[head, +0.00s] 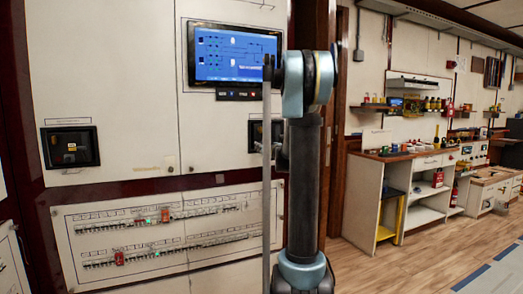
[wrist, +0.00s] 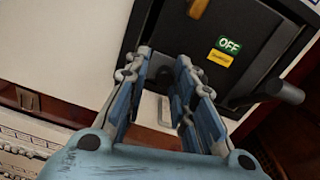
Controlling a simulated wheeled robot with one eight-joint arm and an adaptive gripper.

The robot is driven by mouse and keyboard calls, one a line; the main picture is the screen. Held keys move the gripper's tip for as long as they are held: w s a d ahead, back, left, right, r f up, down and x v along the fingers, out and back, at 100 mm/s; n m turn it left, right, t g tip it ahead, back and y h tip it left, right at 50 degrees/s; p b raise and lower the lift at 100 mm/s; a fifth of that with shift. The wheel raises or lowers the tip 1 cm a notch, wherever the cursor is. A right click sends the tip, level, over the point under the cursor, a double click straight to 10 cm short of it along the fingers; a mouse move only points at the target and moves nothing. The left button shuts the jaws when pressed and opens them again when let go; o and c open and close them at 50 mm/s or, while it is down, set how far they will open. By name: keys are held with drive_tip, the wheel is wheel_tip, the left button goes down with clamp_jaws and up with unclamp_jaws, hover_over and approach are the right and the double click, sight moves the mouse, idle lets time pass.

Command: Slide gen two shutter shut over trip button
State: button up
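A black breaker unit (wrist: 205,25) fills the upper part of the wrist view, with a green OFF label, a yellow tag and a dark handle at its right. In the head view, the right-hand black unit (head: 255,133) is partly hidden by my arm. My gripper (wrist: 162,62) is open, its two fingers reaching to the lower face of this unit. A small grey plate (wrist: 164,108) and dark round shapes show between the fingers. I cannot tell which is the shutter or the trip button, nor whether a finger touches anything.
A second black unit (head: 70,147) is at the left of the cabinet. A screen (head: 235,55) is above, and breaker rows (head: 160,235) are below. A workbench (head: 400,165) stands at the right, with open wooden floor in front.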

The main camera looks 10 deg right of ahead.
drive_tip(key=shift+o, duration=0.2)
drive_tip(key=v, duration=1.2)
drive_tip(key=shift+f, duration=0.1)
drive_tip(key=s+a+f+n+g+y, duration=0.1)
drive_tip(key=s+a+f+n+g, duration=0.3)
drive_tip(key=s+a+f+n, duration=0.4)
drive_tip(key=s+a+f+n+g+y, duration=0.1)
drive_tip(key=s+a+f+n+g, duration=0.4)
drive_tip(key=s+n, duration=0.6)
drive_tip(key=s+d+f+n+g+h, duration=0.3)
drive_tip(key=s+f+n, duration=0.3)
drive_tip(key=s, duration=0.6)
drive_tip(key=s+d+f+n+g+h, duration=0.3)
drive_tip(key=s+f+n, duration=0.3)
drive_tip(key=s+f, duration=0.3)
drive_tip(key=s+d, duration=0.1)
drive_tip(key=s, duration=0.3)
drive_tip(key=shift+f+h, duration=0.3)
